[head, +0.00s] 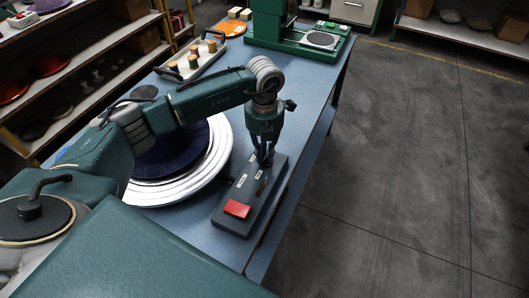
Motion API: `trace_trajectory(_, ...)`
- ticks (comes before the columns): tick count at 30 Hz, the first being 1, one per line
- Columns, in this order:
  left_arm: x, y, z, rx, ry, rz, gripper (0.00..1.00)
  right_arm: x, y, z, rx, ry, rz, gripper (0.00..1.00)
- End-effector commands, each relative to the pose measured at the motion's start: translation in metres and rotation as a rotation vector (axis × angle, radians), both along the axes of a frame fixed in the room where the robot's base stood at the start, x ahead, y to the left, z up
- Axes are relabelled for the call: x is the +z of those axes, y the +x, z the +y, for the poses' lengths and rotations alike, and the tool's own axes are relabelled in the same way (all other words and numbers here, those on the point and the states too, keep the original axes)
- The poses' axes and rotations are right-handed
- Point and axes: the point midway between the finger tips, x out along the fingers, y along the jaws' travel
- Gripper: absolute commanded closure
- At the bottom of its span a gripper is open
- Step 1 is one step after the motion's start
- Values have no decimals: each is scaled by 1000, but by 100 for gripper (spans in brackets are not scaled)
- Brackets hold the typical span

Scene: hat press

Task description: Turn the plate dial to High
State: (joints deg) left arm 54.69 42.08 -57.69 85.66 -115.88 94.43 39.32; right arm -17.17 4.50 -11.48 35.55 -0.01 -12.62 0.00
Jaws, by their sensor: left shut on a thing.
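A dark grey control box (234,222) lies near the right edge of the blue table. It carries a red block (237,209) at its near end, small white labels and a brownish slot. My left gripper (265,162) points down at the far end of the box. Its fingers are close together, shut on what appears to be the plate dial. The fingers hide the dial, so I cannot read its setting. My right gripper is not in view.
A white ringed round plate (219,165) with a dark blue disc on it is left of the box. Behind, a tray (193,66) holds several spools, and a green machine (270,25) stands at the table's far end. Open floor (400,150) lies to the right.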

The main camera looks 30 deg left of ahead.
Motion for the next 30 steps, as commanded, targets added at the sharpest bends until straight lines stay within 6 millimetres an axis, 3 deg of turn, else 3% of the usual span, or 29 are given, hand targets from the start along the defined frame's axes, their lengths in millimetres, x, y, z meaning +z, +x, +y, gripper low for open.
trace_trajectory(5,3,3,1,4,0,-8,100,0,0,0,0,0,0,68)
trace_trajectory(6,3,3,1,4,0,-9,80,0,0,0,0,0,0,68)
trace_trajectory(9,2,2,1,3,0,-7,65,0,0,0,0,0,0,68)
trace_trajectory(20,6,2,0,1,-1,-5,65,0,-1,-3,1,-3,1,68)
trace_trajectory(23,19,2,1,1,1,-7,65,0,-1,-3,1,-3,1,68)
trace_trajectory(30,70,3,1,2,0,-9,65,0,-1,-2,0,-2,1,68)
